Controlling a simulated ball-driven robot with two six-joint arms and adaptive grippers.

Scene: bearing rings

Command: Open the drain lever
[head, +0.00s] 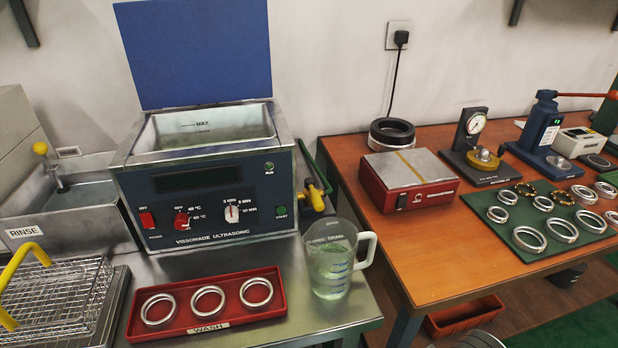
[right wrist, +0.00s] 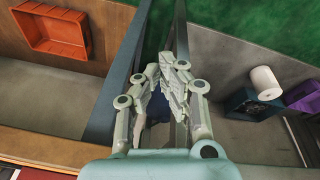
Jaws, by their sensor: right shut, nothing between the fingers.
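The ultrasonic cleaner (head: 205,190) stands on the steel bench in the head view, its blue lid raised and liquid in its tank. On its right side is a yellow fitting (head: 316,190), with a green bar (head: 314,163) slanting above it. I cannot tell which of these is the drain lever, or its exact position. My right gripper (right wrist: 166,72) shows only in the right wrist view. It is shut and empty, over the floor beside furniture edges, with no lever in that view. My left gripper is in neither view.
A measuring jug (head: 330,262) of liquid stands just in front of the fitting. A red wash tray (head: 205,325) with 3 rings lies before the cleaner. A wire basket (head: 60,290) is at left. The wooden table (head: 400,235) at right holds a red-sided device (head: 408,185) and several rings.

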